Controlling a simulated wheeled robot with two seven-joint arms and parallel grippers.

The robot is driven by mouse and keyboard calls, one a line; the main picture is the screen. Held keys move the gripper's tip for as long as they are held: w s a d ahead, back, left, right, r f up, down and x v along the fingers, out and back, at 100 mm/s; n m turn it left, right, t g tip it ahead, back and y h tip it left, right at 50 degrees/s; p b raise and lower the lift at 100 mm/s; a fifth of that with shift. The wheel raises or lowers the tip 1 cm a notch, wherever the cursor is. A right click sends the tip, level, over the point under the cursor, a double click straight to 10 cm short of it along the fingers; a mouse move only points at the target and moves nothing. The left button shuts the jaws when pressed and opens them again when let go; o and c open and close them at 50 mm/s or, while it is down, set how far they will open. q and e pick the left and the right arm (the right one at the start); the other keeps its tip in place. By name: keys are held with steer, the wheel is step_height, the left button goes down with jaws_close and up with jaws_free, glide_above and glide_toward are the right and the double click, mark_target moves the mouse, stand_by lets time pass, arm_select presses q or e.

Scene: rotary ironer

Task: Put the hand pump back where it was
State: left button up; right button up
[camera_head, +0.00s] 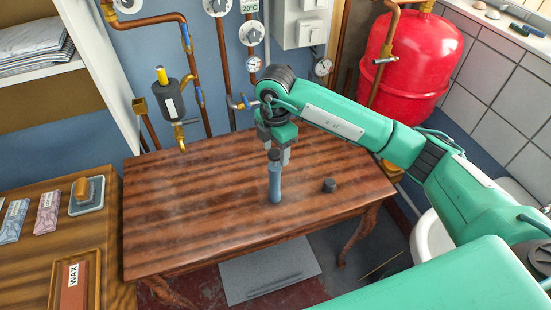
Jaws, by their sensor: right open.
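The hand pump (275,183) is a blue-grey cylinder with a dark top, standing upright on the brown wooden table (190,225). My right gripper (277,153) is open and points down at the top of the pump. Its fingertips appear near the dark top, one partly behind it; I cannot tell whether they touch it. My left gripper is not in view.
A small dark cylinder (329,185) stands on the table right of the pump. Copper pipes, gauges and a red tank (415,62) are behind. A wooden side surface (32,255) holds a wax tray (94,262). The table's left part is bare.

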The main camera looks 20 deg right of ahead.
step_height(320, 180, up, 7)
steer(key=shift+f+b, duration=0.1)
steer(key=shift+b, duration=0.45)
steer(key=shift+r, duration=0.6)
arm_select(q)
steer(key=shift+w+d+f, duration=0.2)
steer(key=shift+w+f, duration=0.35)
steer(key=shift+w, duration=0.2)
arm_select(e)
steer(key=shift+r, duration=0.1)
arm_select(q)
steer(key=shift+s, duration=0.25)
